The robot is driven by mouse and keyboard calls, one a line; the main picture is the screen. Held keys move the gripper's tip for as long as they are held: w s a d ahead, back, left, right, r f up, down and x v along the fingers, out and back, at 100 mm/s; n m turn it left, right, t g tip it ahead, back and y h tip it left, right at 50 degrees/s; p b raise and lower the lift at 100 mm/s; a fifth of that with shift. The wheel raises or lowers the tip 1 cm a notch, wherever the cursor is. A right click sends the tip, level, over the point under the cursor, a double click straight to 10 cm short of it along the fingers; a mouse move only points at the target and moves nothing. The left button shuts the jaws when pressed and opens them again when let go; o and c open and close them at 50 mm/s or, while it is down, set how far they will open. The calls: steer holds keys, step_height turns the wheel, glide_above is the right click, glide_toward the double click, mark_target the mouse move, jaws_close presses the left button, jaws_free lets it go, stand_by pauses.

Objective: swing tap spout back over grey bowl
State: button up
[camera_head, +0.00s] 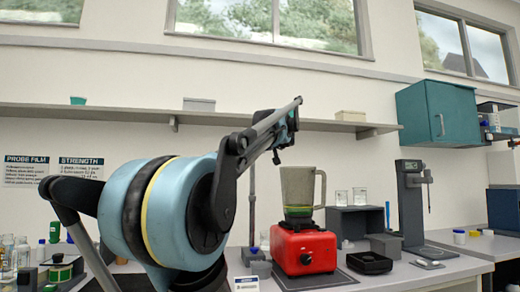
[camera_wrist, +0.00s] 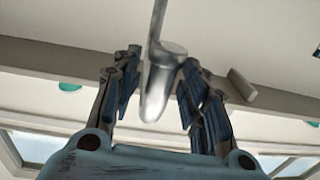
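In the wrist view, a shiny metal piece that looks like the tap spout (camera_wrist: 155,92) hangs between my gripper's fingers (camera_wrist: 160,66). A thin rod runs from it to the top edge. The fingers stand apart on either side of it; a gap shows on the left, and I cannot tell whether the right finger touches it. In the head view, my gripper (camera_head: 286,134) is raised in front of the wall, up and left of the blender jug. The spout cannot be made out there, and I cannot identify a grey bowl in either view.
A red blender base (camera_head: 303,250) with a clear jug (camera_head: 298,188) stands on the bench. A thin upright post (camera_head: 252,205) is left of it. Right are a black square tray (camera_head: 369,263), grey boxes and a dark stand (camera_head: 411,205). A wall shelf (camera_head: 100,112) runs behind my arm.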

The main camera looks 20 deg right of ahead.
steer(key=s+a, duration=0.1)
steer(key=s, duration=1)
steer(key=shift+s, duration=0.3)
stand_by(0.8)
